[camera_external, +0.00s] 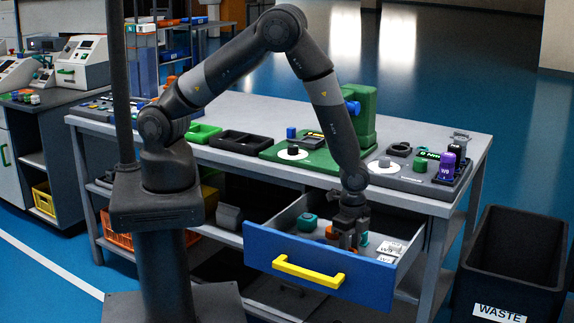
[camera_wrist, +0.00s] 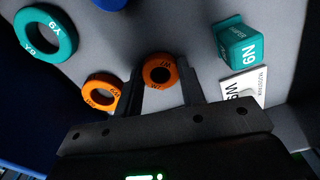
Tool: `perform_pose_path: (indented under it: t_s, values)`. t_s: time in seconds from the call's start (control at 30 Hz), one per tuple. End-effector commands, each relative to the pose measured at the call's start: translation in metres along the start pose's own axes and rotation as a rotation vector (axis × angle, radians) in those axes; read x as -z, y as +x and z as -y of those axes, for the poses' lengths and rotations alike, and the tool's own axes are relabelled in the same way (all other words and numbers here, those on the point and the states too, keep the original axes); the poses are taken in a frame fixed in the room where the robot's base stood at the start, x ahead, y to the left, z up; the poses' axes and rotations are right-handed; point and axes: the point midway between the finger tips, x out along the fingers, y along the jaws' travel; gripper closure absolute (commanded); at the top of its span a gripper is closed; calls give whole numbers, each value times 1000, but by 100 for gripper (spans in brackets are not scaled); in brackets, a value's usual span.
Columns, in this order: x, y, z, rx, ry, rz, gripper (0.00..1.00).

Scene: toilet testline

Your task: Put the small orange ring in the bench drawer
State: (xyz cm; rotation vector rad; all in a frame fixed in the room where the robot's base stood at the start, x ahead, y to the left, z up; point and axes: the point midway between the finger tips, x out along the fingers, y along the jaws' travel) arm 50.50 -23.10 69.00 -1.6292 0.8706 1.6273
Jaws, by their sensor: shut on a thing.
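A small orange ring (camera_wrist: 159,70) sits between the fingertips of my gripper (camera_wrist: 160,74) in the wrist view. The gripper is shut on it. In the external view my gripper (camera_external: 347,238) points down inside the open bench drawer (camera_external: 308,258), which has a blue front and a yellow handle. The fingers partly hide the held ring there, and I cannot tell whether it touches the drawer floor. A second orange ring (camera_wrist: 100,92) lies in the drawer just left of the fingers, partly covered by the left one.
The drawer also holds a teal ring (camera_wrist: 45,35), a teal block (camera_wrist: 239,42) and white labelled cards (camera_wrist: 243,88). The bench top (camera_external: 420,205) with green and grey fixtures is above and behind the drawer. A black waste bin (camera_external: 512,262) stands at the right.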

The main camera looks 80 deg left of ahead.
Motion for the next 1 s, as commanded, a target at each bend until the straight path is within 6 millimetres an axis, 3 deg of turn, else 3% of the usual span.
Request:
perform_pose_path:
  t_s: [0.07,0.1,0.37,0.73,1.0]
  values:
    - [0,2,0,0,0,1,85]
    - [0,3,0,0,0,0,63]
    - [0,2,0,0,0,0,42]
    - [0,-6,0,1,0,-1,42]
    - [1,-53,0,2,0,-5,42]
